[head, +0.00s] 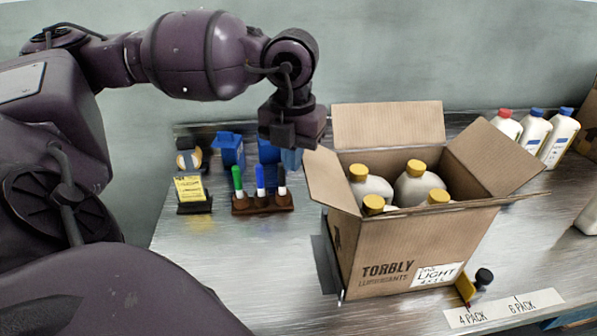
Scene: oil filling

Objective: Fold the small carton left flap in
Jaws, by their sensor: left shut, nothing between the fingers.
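The small carton (400,252), brown and printed "TORBLY LUBRICANTS", stands open on the table. Its left flap (328,180) is up and tilts outward to the left. The back flap (388,125) stands upright and the right flap (490,150) spreads out to the right. Several white bottles with yellow caps (415,168) are inside. My left gripper (304,147) is shut and empty, close by the top of the left flap. I cannot tell whether it touches the flap. The fingertips are partly hidden. My right gripper is not in view.
White bottles (535,130) with red and blue caps stand back right. A label strip (503,308) lies at the front right. Bare table (225,255) shows at front left.

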